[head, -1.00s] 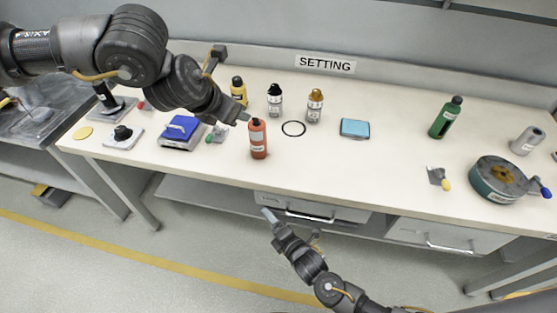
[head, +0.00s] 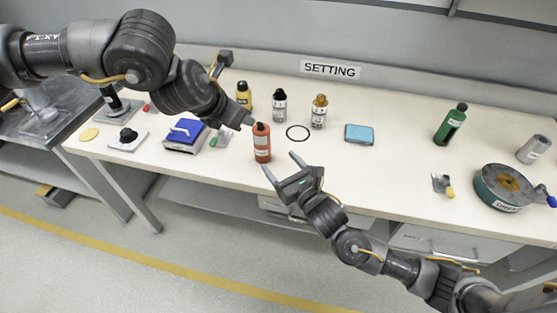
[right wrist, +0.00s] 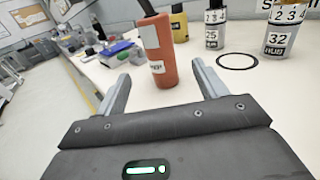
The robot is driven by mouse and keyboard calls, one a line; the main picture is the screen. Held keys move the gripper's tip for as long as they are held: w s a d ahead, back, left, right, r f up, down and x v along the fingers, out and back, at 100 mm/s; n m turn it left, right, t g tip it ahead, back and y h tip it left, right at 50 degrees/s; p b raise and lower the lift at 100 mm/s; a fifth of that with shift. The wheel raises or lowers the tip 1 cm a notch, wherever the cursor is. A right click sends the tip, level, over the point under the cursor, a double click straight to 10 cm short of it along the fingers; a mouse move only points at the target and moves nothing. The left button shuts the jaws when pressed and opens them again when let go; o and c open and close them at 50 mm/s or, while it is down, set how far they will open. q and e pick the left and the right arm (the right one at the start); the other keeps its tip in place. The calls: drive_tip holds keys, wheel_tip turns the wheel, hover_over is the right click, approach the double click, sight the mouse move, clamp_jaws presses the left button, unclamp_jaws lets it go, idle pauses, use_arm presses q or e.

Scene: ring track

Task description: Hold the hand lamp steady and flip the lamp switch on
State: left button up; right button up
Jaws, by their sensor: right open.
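A red-orange cylinder with a white label, which I take for the hand lamp (head: 262,146), stands upright near the bench's front edge. In the right wrist view the lamp (right wrist: 164,62) is ahead, between the lines of my fingers. A dark part and a grey patch show at its top; I cannot make out the switch. My left gripper (head: 249,121) is at the lamp's upper left side; its grip is hidden. My right gripper (head: 280,164) is open and empty just in front of the lamp, with a gap between; its fingers also show in the right wrist view (right wrist: 160,76).
Behind the lamp stand a yellow bottle (head: 244,95), two labelled bottles (head: 279,105) (head: 319,112) and a black ring (head: 298,133). A blue-topped box (head: 186,135) is to the left. A blue pad (head: 359,134) lies right; the bench between it and the green bottle (head: 450,124) is clear.

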sight(267, 147)
drive_tip(key=x, duration=1)
drive_tip(key=shift+w+a, duration=0.2)
drive_tip(key=shift+w, duration=0.1)
